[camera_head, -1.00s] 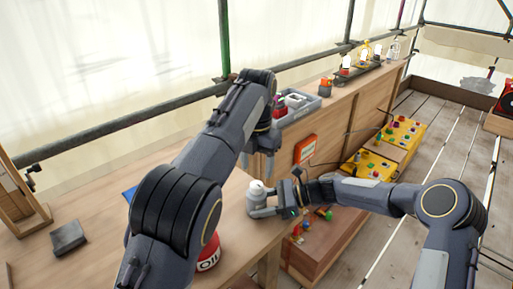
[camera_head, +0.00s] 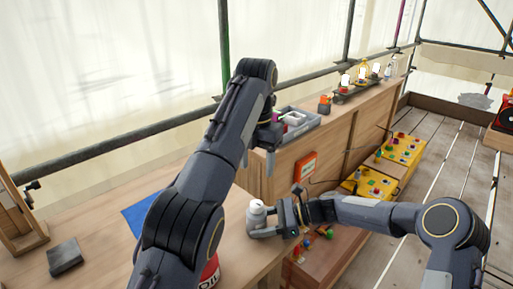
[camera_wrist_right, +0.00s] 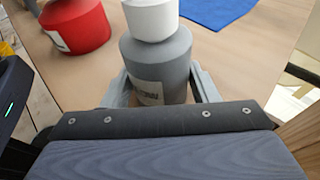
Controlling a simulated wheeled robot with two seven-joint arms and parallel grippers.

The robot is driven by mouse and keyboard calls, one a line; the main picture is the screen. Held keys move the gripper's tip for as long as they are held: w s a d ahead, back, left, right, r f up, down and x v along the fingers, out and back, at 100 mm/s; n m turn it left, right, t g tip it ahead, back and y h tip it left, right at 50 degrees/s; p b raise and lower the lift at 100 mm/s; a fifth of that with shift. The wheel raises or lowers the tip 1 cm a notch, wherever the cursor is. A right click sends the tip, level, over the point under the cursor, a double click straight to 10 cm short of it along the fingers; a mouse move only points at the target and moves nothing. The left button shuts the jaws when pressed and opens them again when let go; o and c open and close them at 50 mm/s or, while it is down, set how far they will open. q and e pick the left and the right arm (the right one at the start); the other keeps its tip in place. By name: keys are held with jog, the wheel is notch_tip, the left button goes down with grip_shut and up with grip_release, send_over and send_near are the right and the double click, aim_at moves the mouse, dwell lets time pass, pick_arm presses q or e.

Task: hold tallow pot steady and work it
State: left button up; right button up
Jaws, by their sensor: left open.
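The tallow pot (camera_head: 257,216) is a small grey jar with a white top, upright near the right edge of the wooden bench. It also shows in the right wrist view (camera_wrist_right: 160,62), with a partly hidden label on its grey body. My right gripper (camera_head: 268,230) reaches in from the right, low on the pot. In the right wrist view its fingers (camera_wrist_right: 160,90) lie on both sides of the grey body and appear closed on it. My left gripper (camera_head: 258,160) is open and empty, pointing down above and behind the pot.
A red oil can (camera_head: 210,272) stands left of the pot, partly behind my left arm. A blue cloth (camera_head: 140,219) and a dark block (camera_head: 66,257) lie on the bench (camera_head: 105,240). A grey tray (camera_head: 300,127) sits on the cabinet behind. Yellow panels (camera_head: 371,183) stand lower right.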

jog(key=o, duration=0.4)
jog(key=shift+o, duration=0.2)
